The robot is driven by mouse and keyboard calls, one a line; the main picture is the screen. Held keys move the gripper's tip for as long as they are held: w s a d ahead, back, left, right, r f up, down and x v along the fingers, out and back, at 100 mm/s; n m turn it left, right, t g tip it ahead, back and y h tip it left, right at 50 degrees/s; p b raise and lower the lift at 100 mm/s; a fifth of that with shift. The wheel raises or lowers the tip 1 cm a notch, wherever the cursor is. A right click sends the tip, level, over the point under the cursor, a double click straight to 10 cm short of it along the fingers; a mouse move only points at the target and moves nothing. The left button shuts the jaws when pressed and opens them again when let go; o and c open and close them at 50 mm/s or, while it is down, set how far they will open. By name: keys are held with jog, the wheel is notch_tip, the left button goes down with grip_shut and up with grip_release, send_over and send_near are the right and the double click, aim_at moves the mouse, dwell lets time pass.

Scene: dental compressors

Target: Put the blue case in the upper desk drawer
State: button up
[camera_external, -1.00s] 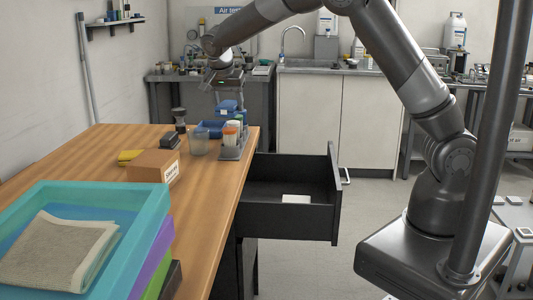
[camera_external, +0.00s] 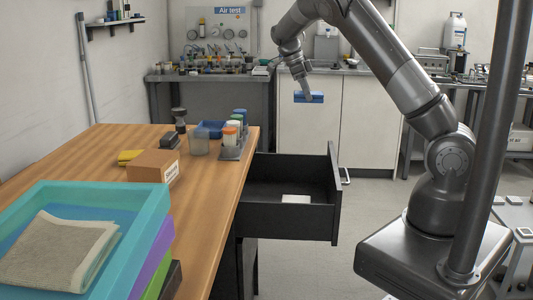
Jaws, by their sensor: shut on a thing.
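The blue case (camera_external: 316,98) hangs from my gripper (camera_external: 308,92), which is shut on it. The case is in the air, to the right of the desk (camera_external: 215,205) and behind and above the open drawer. The upper desk drawer (camera_external: 290,222) is pulled out to the right from under the desk top. A small white item (camera_external: 296,199) lies inside it, and the visible rest of its floor is bare. The fingertips are small and partly hidden by the case.
On the desk stand a rack with coloured-top containers (camera_external: 232,143), a clear cup (camera_external: 199,141), a blue tray (camera_external: 212,128), a cardboard box (camera_external: 153,166) and stacked coloured trays (camera_external: 150,220). The air above the drawer is clear.

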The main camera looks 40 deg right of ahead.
aim_at(307, 193)
notch_tip(307, 193, down, 35)
dwell(0.3)
jog(key=shift+f, duration=0.15)
jog(key=o, duration=1)
jog(key=v, duration=0.7)
jog(key=shift+r, duration=0.45)
jog(key=shift+d, duration=0.1)
